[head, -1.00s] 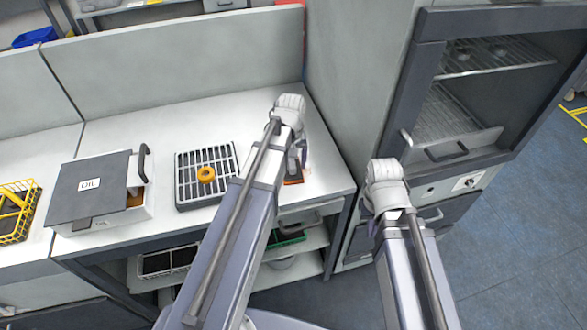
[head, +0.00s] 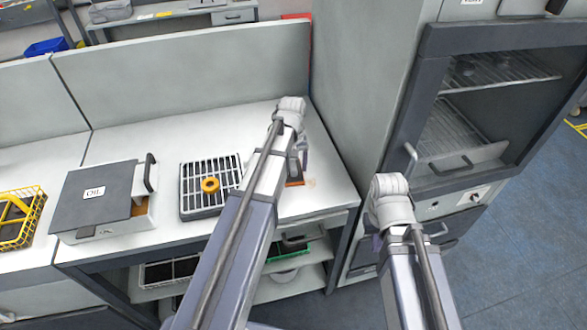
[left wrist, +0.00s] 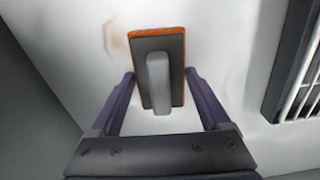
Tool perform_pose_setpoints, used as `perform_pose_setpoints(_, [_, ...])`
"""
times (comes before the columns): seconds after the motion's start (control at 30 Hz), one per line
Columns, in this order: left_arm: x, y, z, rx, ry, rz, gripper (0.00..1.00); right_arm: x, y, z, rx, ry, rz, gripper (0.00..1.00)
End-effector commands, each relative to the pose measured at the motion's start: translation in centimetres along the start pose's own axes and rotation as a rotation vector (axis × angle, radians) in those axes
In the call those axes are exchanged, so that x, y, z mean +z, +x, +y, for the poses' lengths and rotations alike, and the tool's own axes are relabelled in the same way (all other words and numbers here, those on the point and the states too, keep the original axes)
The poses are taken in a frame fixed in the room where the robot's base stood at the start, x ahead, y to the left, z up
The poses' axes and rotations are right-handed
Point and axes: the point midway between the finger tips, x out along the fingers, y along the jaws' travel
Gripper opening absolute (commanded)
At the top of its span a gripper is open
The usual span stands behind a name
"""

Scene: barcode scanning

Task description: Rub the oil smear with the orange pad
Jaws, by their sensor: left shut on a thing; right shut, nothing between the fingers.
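The orange pad (left wrist: 160,70) has a dark top plate, a grey handle and an orange rim. It lies on or just over the white bench top. My left gripper (left wrist: 160,95) is shut on it, with a finger on either side. In the head view the pad (head: 295,184) is mostly hidden behind my left gripper (head: 299,168). A faint brownish oil smear (left wrist: 115,40) shows beside the pad, to its upper left in the left wrist view. In the head view the smear (head: 311,183) is just right of the pad. My right gripper (head: 379,242) is shut and empty, off the bench.
A slatted grey tray (head: 190,192) with an orange ring (head: 210,185) stands left of my left arm. A tall cabinet (head: 410,100) borders the bench on the right.

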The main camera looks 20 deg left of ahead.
Motion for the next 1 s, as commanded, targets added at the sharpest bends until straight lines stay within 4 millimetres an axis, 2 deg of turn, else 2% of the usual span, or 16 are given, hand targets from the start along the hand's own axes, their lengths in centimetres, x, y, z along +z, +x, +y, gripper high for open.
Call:
perform_pose_setpoints(0.27, [-0.3,-0.4,0.0,0.0,-0.002,0.008,0.36,0.0,-0.4,0.0,0.0,0.0,0.0,0.0])
perform_pose_setpoints(0.8, [-0.1,-5.6,0.0,0.0,-0.001,0.004,0.36,0.3,-5.6,0.5,0.0,0.0,0.0,0.0])
perform_pose_setpoints(1.0, [-0.1,-6.1,0.0,0.0,-0.001,0.003,0.36,0.3,-6.0,0.6,0.0,0.0,0.0,0.0])
